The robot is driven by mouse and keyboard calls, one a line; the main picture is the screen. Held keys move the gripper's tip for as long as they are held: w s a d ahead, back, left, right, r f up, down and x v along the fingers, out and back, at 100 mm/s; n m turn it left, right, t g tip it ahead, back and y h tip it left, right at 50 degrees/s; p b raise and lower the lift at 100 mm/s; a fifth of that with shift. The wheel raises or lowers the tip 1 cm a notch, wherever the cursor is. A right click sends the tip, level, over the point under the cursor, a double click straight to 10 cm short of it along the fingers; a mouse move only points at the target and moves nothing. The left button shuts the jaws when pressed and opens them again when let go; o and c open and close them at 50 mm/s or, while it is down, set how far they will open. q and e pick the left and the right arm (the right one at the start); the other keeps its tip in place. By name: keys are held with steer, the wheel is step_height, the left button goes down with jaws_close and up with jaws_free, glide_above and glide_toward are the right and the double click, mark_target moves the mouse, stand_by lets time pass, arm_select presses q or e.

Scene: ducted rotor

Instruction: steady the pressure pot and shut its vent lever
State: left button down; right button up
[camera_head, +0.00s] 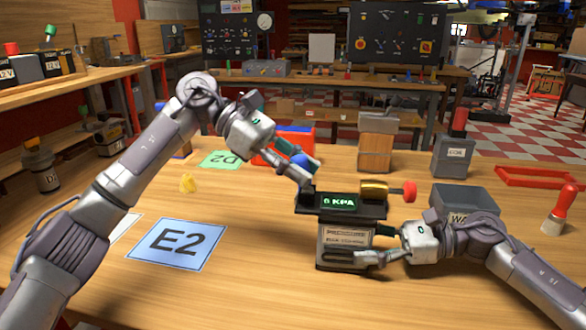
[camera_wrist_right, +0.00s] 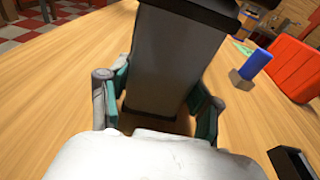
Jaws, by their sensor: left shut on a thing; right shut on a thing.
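The pressure pot (camera_head: 345,238) stands upright on the wooden table, with a dark top and a green display (camera_head: 339,201) reading 6 KPA. A brass cylinder with a red knob (camera_head: 409,191) sticks out to the right of its top. My right gripper (camera_head: 368,246) is shut around the pot's body from the right. In the right wrist view the grey body (camera_wrist_right: 170,70) stands between its two fingers. My left gripper (camera_head: 306,178) reaches down to the left end of the pot's top and is shut on a small dark part there, seemingly the vent lever; its fingertips mostly hide it.
A blue-handled piece (camera_wrist_right: 255,63) stands by a red bin (camera_wrist_right: 298,68) behind the pot. A grey box (camera_head: 464,200) and a red-handled tool (camera_head: 560,209) stand at right. A blue E2 mat (camera_head: 177,260) lies at left.

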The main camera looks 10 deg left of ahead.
arm_select(q)
steer(key=shift+d+y, duration=0.45)
steer(key=shift+y, duration=0.45)
steer(key=shift+d+y, duration=0.45)
steer(key=shift+y, duration=0.45)
steer(key=c, duration=0.9)
jaws_free()
steer(key=shift+o, duration=0.2)
steer(key=shift+r, duration=0.1)
steer(key=v, duration=1.2)
